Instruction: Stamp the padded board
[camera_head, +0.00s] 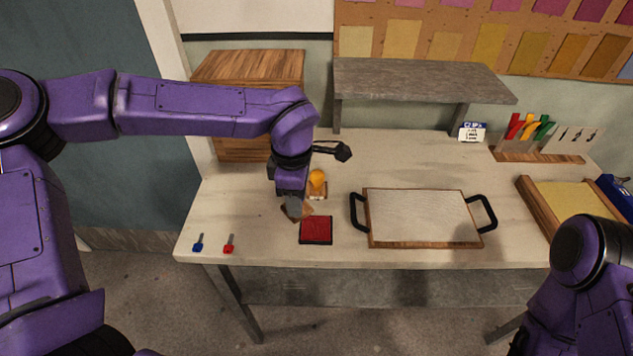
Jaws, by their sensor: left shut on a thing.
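My left gripper (294,207) is shut on a wooden stamp block (303,213), of which only the brown base shows below the fingers. It is at the back left of the red ink pad (316,230); I cannot tell whether the block touches the table. The padded board (422,216), pale with a wooden edge and two black handles, lies right of the pad. A second stamp with an orange knob (317,179) stands just behind the held block. My right arm shows at the lower right, but its gripper is out of view.
A small blue item (198,242) and a red one (229,243) lie at the table's front left. A grey shelf (415,82) and a wooden cabinet (247,66) stand behind. A wooden frame with a yellow sheet (575,199) is at right.

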